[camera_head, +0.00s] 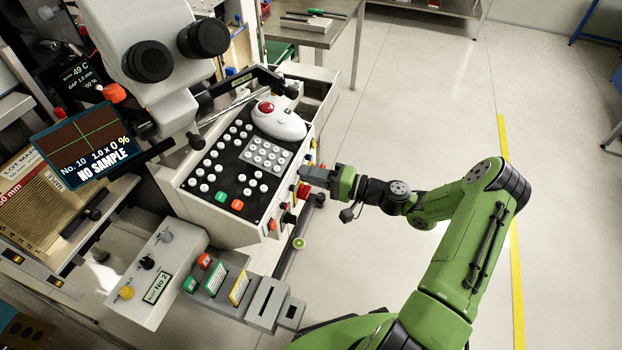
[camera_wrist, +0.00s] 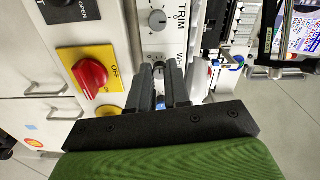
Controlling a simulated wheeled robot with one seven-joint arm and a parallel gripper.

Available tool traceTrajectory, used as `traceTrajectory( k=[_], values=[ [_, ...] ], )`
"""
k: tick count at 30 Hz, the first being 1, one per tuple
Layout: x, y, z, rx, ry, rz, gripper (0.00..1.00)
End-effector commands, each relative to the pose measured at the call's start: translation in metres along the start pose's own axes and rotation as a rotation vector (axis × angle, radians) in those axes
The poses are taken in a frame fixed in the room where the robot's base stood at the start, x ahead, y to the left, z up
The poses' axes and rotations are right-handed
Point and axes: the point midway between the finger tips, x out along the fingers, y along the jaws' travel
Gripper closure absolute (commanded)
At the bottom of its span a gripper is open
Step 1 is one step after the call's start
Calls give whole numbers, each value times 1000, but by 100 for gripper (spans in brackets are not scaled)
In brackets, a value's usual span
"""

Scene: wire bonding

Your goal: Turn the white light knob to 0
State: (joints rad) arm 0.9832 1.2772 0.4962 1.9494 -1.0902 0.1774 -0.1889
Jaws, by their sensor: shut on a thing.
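My gripper (camera_head: 312,174) reaches from the right to the side panel of the bonding machine. In the wrist view its two black fingers (camera_wrist: 162,82) point at the panel beside a partly hidden label beginning "WHI". In the head view the gripper hides the knob.
Next to the fingers are a grey TRIM knob (camera_wrist: 158,20) and a red rotary switch (camera_wrist: 90,76) on a yellow plate. The keypad console (camera_head: 225,232) is left of my gripper.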

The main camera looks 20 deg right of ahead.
Motion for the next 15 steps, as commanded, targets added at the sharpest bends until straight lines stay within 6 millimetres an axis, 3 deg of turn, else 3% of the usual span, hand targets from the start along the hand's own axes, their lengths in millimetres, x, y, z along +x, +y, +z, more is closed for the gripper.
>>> traceTrajectory(
  k=[15],
  values=[
    [0,5,1,-474,-2,4,100]
  ],
)
